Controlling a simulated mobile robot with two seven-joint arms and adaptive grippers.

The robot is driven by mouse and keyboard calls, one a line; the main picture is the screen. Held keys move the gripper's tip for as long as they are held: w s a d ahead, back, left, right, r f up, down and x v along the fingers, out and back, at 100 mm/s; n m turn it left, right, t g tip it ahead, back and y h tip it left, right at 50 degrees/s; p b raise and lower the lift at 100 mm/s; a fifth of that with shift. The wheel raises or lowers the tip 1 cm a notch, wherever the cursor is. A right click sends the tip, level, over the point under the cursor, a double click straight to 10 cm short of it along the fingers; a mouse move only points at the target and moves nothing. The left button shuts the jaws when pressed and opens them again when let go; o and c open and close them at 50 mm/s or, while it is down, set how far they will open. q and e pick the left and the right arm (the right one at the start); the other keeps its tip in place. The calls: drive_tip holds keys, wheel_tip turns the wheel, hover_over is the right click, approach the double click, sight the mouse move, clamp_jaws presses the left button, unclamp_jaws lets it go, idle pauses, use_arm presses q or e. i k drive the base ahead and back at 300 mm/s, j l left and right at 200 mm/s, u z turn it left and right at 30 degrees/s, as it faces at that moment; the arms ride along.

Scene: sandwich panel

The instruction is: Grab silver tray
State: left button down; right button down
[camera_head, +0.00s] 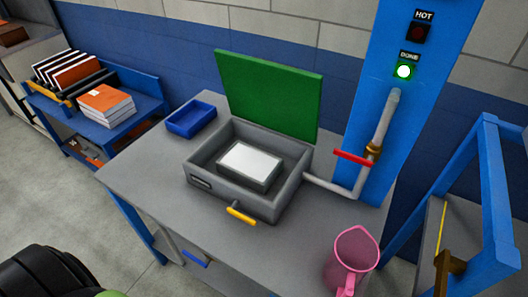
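A silver block-like thing with a bright flat top (250,162), which looks like the silver tray, sits inside an open grey box (285,197) on the table. The box's green lid (270,92) stands raised at the back. The box has a yellow handle (240,215) at its front. The silver thing is in plain view from above, but its base is partly hidden by the box's front wall. Neither of my grippers shows in the head view. A dark rounded part, perhaps mine, shows at the bottom left.
The grey table (150,176) also holds a small blue tray (190,130) and a pink pitcher (350,262). A pipe with a red lever (354,158) runs from a blue panel (392,62) with a lit green "DONE" light. Blue frames stand left and right.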

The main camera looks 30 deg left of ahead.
sight(256, 169)
drive_tip(key=k+j+z, duration=0.15)
drive_tip(key=j, duration=0.25)
drive_tip(key=k+j+z, duration=0.15)
drive_tip(key=j, duration=0.25)
drive_tip(key=k+j+z, duration=0.2)
drive_tip(key=j, duration=0.15)
drive_tip(key=j+z, duration=0.15)
drive_tip(key=j, duration=0.2)
drive_tip(key=k, duration=0.05)
